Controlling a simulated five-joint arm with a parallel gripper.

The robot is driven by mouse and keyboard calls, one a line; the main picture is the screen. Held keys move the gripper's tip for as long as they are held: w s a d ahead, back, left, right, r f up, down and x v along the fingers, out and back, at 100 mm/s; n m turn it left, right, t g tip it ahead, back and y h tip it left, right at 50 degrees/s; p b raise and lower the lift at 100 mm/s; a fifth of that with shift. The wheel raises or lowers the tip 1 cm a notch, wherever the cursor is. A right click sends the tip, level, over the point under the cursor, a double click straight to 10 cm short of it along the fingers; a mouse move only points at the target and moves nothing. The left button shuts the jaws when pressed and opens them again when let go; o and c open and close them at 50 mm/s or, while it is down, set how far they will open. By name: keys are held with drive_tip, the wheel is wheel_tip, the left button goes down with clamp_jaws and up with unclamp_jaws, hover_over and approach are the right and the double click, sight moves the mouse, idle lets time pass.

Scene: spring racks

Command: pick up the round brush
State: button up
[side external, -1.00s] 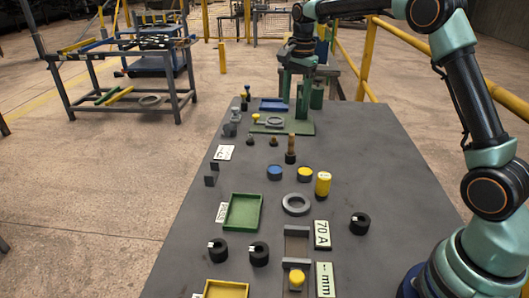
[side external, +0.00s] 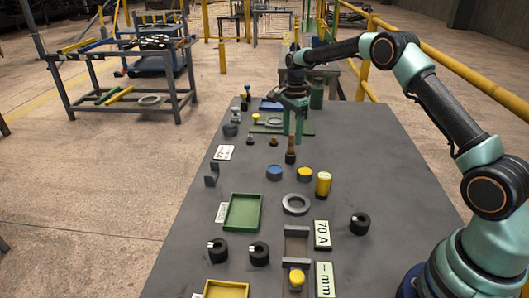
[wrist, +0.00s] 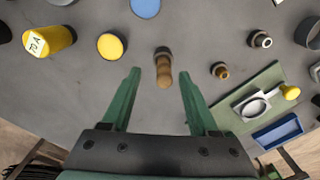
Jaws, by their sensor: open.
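The round brush (side external: 290,157), with a brown wooden handle and a dark round base, stands upright on the grey table in the side view. In the wrist view the brush (wrist: 163,70) lies in line with the gap between my fingertips, nearly centred. My gripper (side external: 293,138) points down with its green fingers apart and empty. In the side view its fingertips overlap the area of the handle top. I cannot tell whether the fingers are around the handle or still above it.
A blue-topped disc (side external: 274,172), a yellow-topped disc (side external: 305,174) and a yellow cylinder (side external: 323,184) stand nearer the camera. Small dark fittings (side external: 250,140) sit to the left. A green plate (side external: 262,128) with a grey ring and a blue tray (side external: 272,105) lie behind.

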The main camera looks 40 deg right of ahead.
sight(290, 154)
drive_tip(key=f, duration=0.5)
drive_tip(key=shift+w+d, duration=0.15)
drive_tip(key=shift+w, duration=0.15)
drive_tip(key=shift+r, duration=0.1)
clamp_jaws()
wheel_tip(290, 154, up, 20)
idle(0.4)
